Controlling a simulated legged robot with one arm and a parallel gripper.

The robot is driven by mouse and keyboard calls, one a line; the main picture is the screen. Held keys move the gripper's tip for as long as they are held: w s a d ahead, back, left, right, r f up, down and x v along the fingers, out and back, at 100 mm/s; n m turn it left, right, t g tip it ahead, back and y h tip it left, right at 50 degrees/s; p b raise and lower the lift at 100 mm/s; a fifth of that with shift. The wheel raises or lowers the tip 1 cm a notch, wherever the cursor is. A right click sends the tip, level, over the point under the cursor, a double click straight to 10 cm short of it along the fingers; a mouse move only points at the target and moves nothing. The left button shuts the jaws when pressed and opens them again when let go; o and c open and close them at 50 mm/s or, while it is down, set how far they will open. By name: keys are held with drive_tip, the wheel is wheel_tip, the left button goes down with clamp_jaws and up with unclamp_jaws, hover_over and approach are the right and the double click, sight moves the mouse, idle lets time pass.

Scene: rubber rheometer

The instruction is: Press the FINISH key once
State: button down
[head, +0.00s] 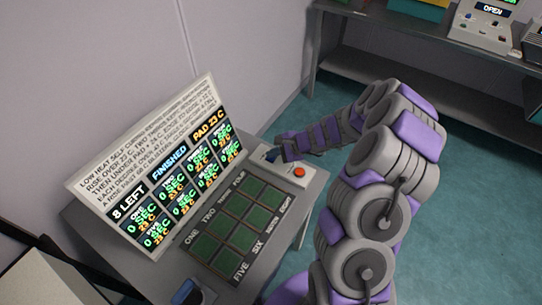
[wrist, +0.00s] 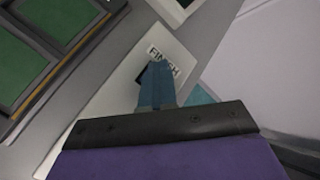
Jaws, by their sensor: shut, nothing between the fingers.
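The FINISH label (wrist: 164,62) is on a pale control strip (wrist: 120,92) in the wrist view. A dark patch, apparently the key, shows just beside the label, mostly hidden behind my fingertips. My gripper (wrist: 156,70) is shut and empty, its blue fingers pointing at that spot. In the head view my gripper (head: 272,155) is over the far end of the pale strip (head: 311,185), beyond an orange-red button (head: 300,172). I cannot tell whether the fingertips touch the key.
A tilted display (head: 165,175) reads "8 LEFT", "FINISHED" and "PAD 23 C". Several green pads (head: 236,205) lie in a labelled grid beside the strip. A shelf bench (head: 440,55) with a device reading OPEN (head: 490,20) stands behind. Teal floor (head: 480,190) is clear at right.

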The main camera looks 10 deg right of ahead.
drive_tip(key=shift+r+p, duration=0.6)
drive_tip(key=shift+r, duration=0.2)
wheel_tip(320, 180, up, 5)
drive_tip(key=p, duration=0.4)
drive_tip(key=shift+r, duration=0.1)
idle(0.6)
drive_tip(key=s+a+r+n+g, duration=0.2)
drive_tip(key=s+a+r+n, duration=0.35)
drive_tip(key=s+r, duration=0.25)
drive_tip(key=s+a+r+n+g, duration=0.3)
drive_tip(key=s+a+r+n, duration=0.25)
drive_tip(key=s+r, duration=0.25)
drive_tip(key=s+d+r+n+h, duration=0.1)
drive_tip(key=s+d+h, duration=0.1)
drive_tip(key=s, duration=0.6)
drive_tip(key=s+d+r+n+g+h, duration=0.1)
drive_tip(key=s+d+r+n+h, duration=0.1)
drive_tip(key=s, duration=0.6)
drive_tip(key=s+d+r+n+h, duration=0.1)
drive_tip(key=s+d+h, duration=0.2)
drive_tip(key=s+d, duration=0.3)
drive_tip(key=shift+s+r+n+g+h, duration=0.3)
drive_tip(key=shift+s+n+g+h, duration=0.1)
drive_tip(key=shift+s, duration=0.75)
